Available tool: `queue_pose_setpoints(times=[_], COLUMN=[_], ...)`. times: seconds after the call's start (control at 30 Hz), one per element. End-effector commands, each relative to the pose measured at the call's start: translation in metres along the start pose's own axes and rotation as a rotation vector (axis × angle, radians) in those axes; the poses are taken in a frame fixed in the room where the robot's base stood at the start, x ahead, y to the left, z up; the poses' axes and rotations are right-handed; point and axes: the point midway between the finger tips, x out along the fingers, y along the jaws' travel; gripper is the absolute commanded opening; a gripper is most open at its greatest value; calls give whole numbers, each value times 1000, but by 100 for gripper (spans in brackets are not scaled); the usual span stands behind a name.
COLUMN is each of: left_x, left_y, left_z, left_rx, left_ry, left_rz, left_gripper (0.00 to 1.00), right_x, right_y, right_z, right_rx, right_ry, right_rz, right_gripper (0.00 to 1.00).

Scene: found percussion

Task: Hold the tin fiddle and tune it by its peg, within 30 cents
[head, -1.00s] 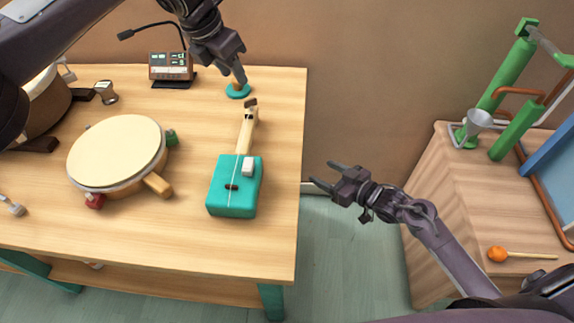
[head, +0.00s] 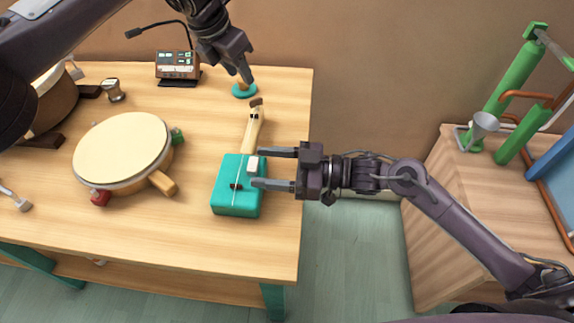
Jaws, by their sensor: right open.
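The tin fiddle (head: 222,198) lies on the table with its teal body toward me and its pale neck (head: 251,138) pointing away. A dark peg (head: 256,102) shows at the neck's far end. A white block sits on the body near the neck. My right gripper (head: 259,168) is open, its fingertips over the right edge of the body by the white block; I cannot tell whether they touch. My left gripper (head: 245,78) is above a small teal disc (head: 240,92) beyond the peg. Its fingers overlap in view, so its opening is unclear.
A box with a lit display (head: 178,62) and a gooseneck microphone (head: 133,33) stands at the back. A drum (head: 123,150) lies left of the fiddle. A second table (head: 455,190) at right holds green pipes and a funnel (head: 484,124). A gap separates the tables.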

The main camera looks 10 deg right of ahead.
Motion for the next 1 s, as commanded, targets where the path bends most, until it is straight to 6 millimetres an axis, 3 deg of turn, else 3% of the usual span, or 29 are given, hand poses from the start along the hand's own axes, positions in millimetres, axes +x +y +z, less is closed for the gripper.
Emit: queue_pose_setpoints(times=[0.23,0.6,1.0], left_x=[0,0,0], left_y=[0,0,0], left_z=[0,0,0], left_rx=[0,0,0], left_ry=[0,0,0], left_rz=[0,0,0], left_gripper=[36,36,36], right_x=[29,34,33], right_y=[0,0,0], right_z=[0,0,0], right_rx=[0,-1,0], right_ry=[0,-1,-1], right_rz=[1,0,1], right_gripper=[60,59,6])
